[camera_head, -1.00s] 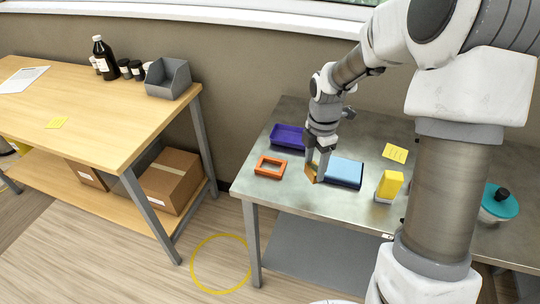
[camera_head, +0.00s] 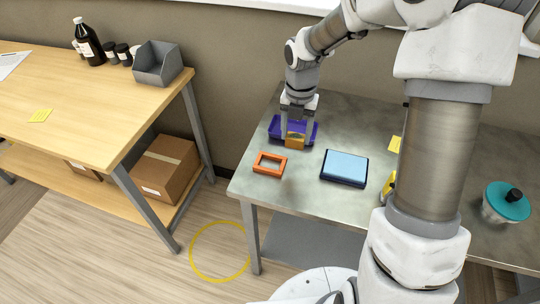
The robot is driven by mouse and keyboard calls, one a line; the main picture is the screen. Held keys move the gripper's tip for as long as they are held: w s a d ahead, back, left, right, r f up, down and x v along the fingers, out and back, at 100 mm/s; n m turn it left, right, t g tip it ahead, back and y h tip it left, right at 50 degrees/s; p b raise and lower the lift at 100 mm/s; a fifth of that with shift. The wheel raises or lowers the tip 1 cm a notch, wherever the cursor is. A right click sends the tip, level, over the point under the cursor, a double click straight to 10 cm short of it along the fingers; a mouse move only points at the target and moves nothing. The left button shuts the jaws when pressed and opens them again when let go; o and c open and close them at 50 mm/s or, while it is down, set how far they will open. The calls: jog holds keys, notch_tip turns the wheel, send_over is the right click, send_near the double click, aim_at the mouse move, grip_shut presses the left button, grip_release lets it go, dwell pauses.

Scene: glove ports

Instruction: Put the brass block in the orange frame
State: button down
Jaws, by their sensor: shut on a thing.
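The brass block (camera_head: 295,141) is between the fingers of my gripper (camera_head: 296,138), which is shut on it. The gripper points down in front of the purple tray (camera_head: 275,127), and the block covers part of the tray's near side. I cannot tell how high above the table the block is.
A blue-topped dark box (camera_head: 345,168) lies right of the frame. A yellow object (camera_head: 390,184) is partly hidden by my arm. A teal-lidded jar (camera_head: 506,202) stands far right. The metal table (camera_head: 300,205) is clear at the front. A wooden bench (camera_head: 90,120) stands left.

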jog(key=a+f, duration=0.1)
jog(key=a, duration=0.1)
jog(key=a+f, duration=0.1)
jog(key=a, duration=0.1)
jog(key=a+f, duration=0.2)
jog(key=shift+a, duration=0.3)
jog(key=shift+f, duration=2)
jog(key=shift+b, duration=0.3)
jog(key=shift+f, duration=0.2)
jog(key=shift+c, duration=0.6)
grip_release()
jog(key=shift+r, duration=0.15)
